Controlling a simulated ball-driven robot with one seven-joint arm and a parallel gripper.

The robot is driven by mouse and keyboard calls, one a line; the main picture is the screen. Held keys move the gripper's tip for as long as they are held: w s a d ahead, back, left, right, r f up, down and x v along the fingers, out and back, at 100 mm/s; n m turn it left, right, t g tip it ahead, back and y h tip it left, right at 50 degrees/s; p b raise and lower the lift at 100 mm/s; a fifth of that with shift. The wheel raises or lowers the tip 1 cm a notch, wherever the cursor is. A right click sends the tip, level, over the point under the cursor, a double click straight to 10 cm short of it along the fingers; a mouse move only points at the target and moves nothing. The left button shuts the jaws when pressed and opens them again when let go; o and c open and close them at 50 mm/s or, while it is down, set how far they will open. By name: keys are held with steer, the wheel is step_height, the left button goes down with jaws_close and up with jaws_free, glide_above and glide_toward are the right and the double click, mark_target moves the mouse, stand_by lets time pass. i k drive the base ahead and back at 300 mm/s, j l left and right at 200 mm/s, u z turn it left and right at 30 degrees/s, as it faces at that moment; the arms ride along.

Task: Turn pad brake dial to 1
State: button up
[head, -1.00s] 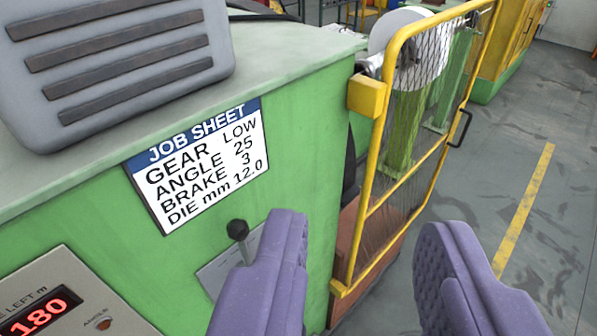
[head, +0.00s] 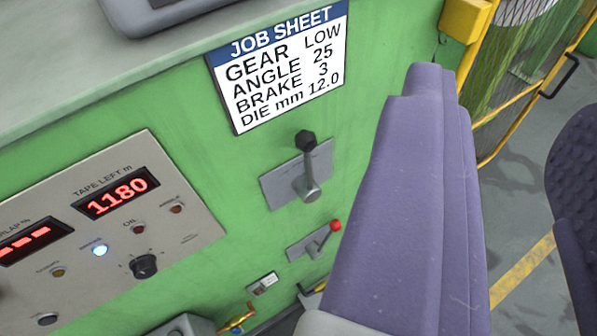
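No dial labelled pad brake can be made out. A small black knob (head: 143,266) sits on the grey control panel (head: 190,215) at lower left; its markings are too small to read. The job sheet (head: 280,68) on the green cabinet reads gear LOW, angle 25, brake 3, die 12.0 mm. My gripper (head: 505,110) shows as two purple fingers at the right, wide apart with nothing between them. The left finger hides part of the cabinet's right side and stands right of the knob, apart from it.
A black-knobbed lever (head: 306,165) and a red-tipped lever (head: 325,238) stick out from the green cabinet (head: 225,160) left of my gripper. A red display (head: 117,193) reads 1180. A yellow-framed mesh gate (head: 500,140) and grey floor lie at the right.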

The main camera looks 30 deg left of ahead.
mark_target(144, 267)
steer(key=u, duration=1.55)
steer(key=k+j+z, duration=0.2)
steer(key=k+z, duration=0.15)
steer(key=z, duration=0.15)
steer(key=k+z, duration=0.45)
steer(key=i+j, duration=0.05)
